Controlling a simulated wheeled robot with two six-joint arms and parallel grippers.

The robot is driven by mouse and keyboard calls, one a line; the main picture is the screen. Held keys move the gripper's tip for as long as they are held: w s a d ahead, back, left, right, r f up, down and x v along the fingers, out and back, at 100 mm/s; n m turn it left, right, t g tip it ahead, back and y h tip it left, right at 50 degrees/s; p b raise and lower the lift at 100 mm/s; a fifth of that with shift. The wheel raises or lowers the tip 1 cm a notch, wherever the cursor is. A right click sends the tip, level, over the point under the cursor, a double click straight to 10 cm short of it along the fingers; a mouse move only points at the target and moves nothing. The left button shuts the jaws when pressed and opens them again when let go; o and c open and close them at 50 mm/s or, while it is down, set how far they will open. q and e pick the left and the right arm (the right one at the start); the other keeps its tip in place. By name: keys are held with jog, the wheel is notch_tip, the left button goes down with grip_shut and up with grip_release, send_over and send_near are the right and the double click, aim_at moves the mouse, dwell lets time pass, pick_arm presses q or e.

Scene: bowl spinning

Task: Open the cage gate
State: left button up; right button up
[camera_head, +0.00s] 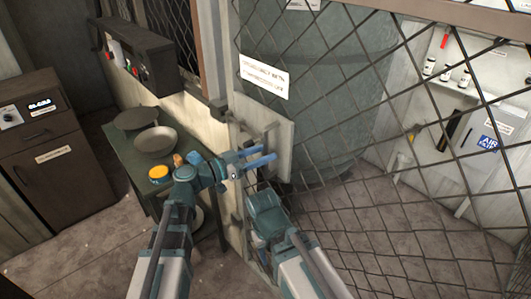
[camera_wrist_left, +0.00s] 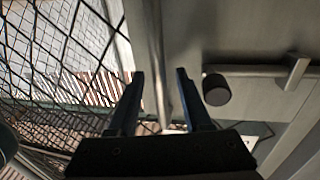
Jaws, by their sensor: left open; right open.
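The cage gate (camera_head: 345,110) is a diamond wire mesh on the right of the head view, with a white sign on it. A pale latch plate (camera_head: 282,135) sits at its left edge. My left gripper (camera_head: 272,157) is open and empty, in front of this plate. In the left wrist view its two dark fingers (camera_wrist_left: 162,75) point at a vertical metal bar (camera_wrist_left: 155,45). A dark round knob (camera_wrist_left: 216,90) and a horizontal bolt rod (camera_wrist_left: 250,71) lie just to their right. My right gripper (camera_head: 265,210) is lower; its fingertips are not clear.
A dark green table (camera_head: 130,150) with pans (camera_head: 155,139) and a yellow-topped jar (camera_head: 159,173) stands left of the gate. A brown cabinet (camera_head: 50,150) is at far left. A white shelf unit (camera_head: 465,100) stands behind the mesh. Some floor (camera_head: 85,240) is clear at lower left.

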pick_arm(q)
jog(key=shift+w+d, duration=0.2)
jog(key=shift+d, duration=0.25)
grip_shut()
dwell(1.2)
